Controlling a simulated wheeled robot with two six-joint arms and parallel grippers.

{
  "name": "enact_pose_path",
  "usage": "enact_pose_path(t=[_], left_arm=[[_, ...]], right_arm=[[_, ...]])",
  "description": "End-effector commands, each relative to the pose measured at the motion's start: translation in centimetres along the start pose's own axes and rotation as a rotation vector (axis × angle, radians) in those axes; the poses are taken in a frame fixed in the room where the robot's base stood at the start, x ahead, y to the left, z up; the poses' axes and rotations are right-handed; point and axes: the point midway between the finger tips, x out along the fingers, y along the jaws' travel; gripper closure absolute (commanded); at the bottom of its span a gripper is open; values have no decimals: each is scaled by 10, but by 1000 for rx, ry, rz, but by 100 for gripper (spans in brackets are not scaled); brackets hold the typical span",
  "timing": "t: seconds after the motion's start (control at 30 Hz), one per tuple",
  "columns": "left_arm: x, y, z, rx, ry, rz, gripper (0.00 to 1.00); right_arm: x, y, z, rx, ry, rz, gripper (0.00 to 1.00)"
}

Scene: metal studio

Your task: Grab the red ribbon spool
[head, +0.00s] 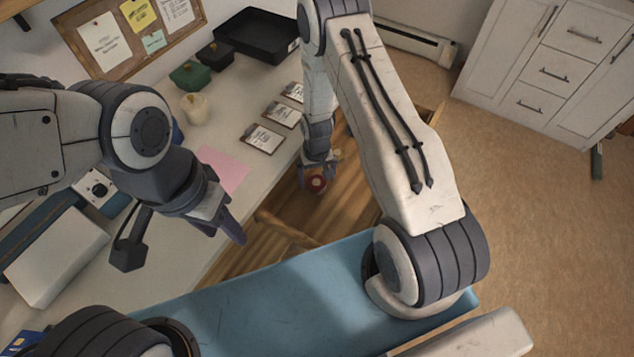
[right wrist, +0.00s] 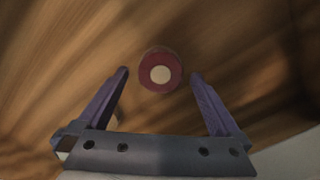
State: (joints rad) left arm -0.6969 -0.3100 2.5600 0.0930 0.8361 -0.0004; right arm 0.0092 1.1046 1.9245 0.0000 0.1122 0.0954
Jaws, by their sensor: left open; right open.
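The red ribbon spool (head: 316,181) lies in an open wooden drawer (head: 285,208) below the counter. In the right wrist view the spool (right wrist: 160,70) shows as a red ring with a pale round centre. My right gripper (head: 318,172) reaches down into the drawer right at the spool. In the right wrist view my right gripper (right wrist: 160,84) is open, with the spool between and just beyond its fingertips; I cannot tell whether they touch. My left gripper (head: 225,228) is open and empty over the counter's front edge.
The counter (head: 235,100) holds several cards, a pink sheet (head: 222,168), a cream jar (head: 195,108), a green box (head: 188,74) and a black tray (head: 258,35). White cabinets (head: 550,70) stand at the back right.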

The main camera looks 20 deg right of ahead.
Motion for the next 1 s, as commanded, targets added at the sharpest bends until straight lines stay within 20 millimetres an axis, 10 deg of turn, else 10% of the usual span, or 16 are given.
enact_pose_path(t=[0.37, 0.6, 1.0], left_arm=[[-1, 0, 0, 0, 0, 0, 50], [-1, 0, 0, 0, 0, 0, 50], [0, 0, 0, 0, 0, 0, 50]], right_arm=[[15, -1, 0, -1, 1, 0, 0], [15, -1, 0, -1, 0, 0, 78], [6, -1, 0, -1, 0, 0, 78]])
